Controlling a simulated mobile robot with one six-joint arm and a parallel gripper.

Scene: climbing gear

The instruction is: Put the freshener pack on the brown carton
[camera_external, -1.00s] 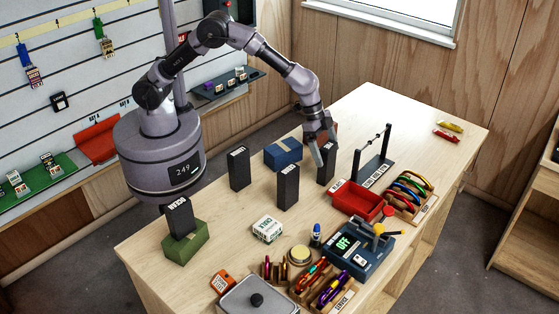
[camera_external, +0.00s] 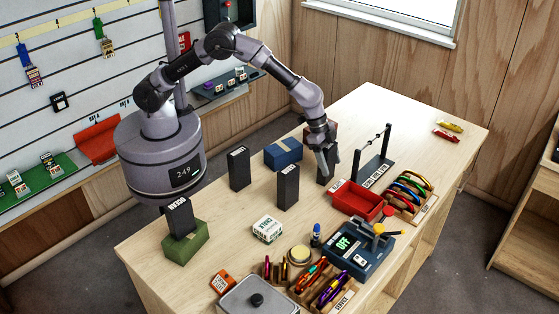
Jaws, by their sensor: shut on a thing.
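My gripper (camera_external: 328,168) points down at the far middle of the table and is shut on a dark upright pack (camera_external: 321,176). The fingers cover much of this pack, and I cannot read its label. The brown carton (camera_external: 333,130) is just behind my gripper, mostly hidden by the wrist and fingers. Two similar dark packs stand upright on the table, one at left (camera_external: 239,169) and one nearer the middle (camera_external: 288,188). I cannot tell by its label which one is the freshener pack.
A blue carton (camera_external: 283,154) lies left of my gripper. Another dark pack (camera_external: 179,216) stands on a green carton (camera_external: 187,246). A red tray (camera_external: 357,200) and a dark upright rack (camera_external: 373,165) are close on the right. Small goods crowd the front; the far right is mostly clear.

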